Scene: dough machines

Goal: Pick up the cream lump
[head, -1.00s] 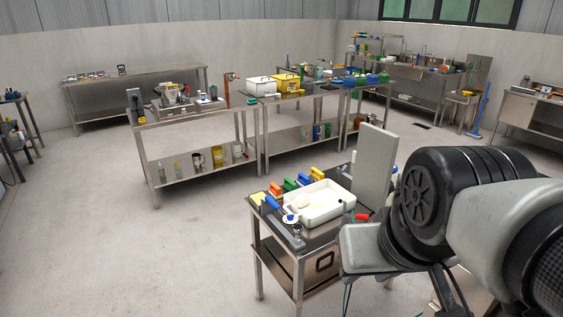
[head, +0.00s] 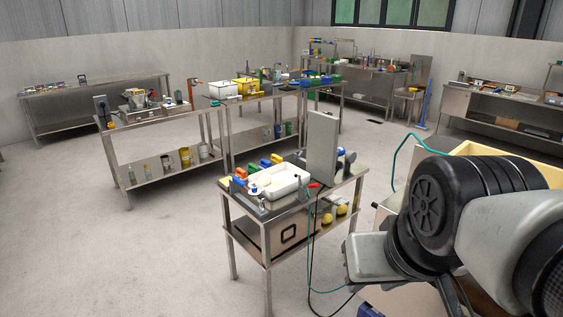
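A small cream lump (head: 264,181) appears to lie at the left end of a white tray (head: 296,190); it is small and hard to make out. The tray sits on a small steel table (head: 336,191) in the middle of the head view. Two yellowish round lumps (head: 326,219) rest on the table's lower shelf. My arm's links fill the right side of the picture, nearer to me than the table. My gripper does not show.
A grey upright panel (head: 322,148) stands on the table behind the tray. Coloured-handled tools (head: 265,163) lie along its back left. A yellow-lined bin (head: 508,160) is at the right, partly behind my arm. Cables hang beside the table. Floor left of it is clear.

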